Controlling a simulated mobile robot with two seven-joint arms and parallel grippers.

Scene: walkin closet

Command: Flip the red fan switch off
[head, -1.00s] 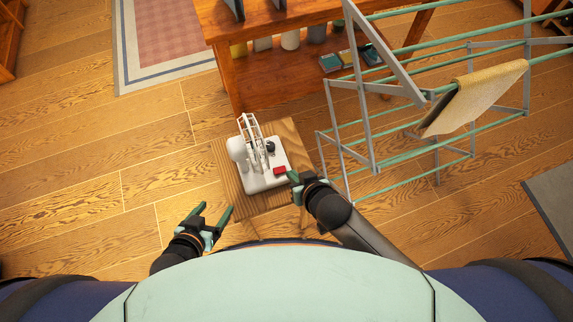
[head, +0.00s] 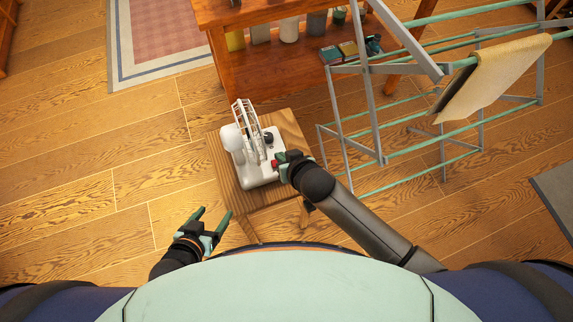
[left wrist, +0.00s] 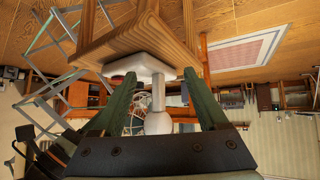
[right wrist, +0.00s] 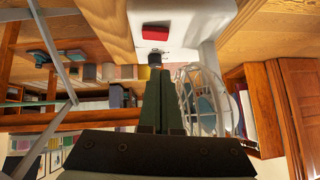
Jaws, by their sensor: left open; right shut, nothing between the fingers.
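A white desk fan (head: 258,174) with a wire cage stands on a small wooden stool (head: 222,182). Its base carries a red switch (head: 275,163) and a dark knob (head: 268,139). In the right wrist view the red switch (right wrist: 155,32) is clear of the fingers, and the dark knob (right wrist: 155,58) is near their tips. My right gripper (head: 283,158) is shut and empty, at the base's right edge close beside the switch; contact cannot be told. My left gripper (head: 213,216) is open and empty, in front and left of the stool. The left wrist view shows the fan base (left wrist: 145,67) beyond its fingers.
A drying rack (head: 372,130) with a beige cloth (head: 490,78) stands right of the stool, near my right arm. A wooden shelf table (head: 290,75) with several jars and boxes is behind. A pink rug (head: 165,35) lies at the back left. The floor at left is clear.

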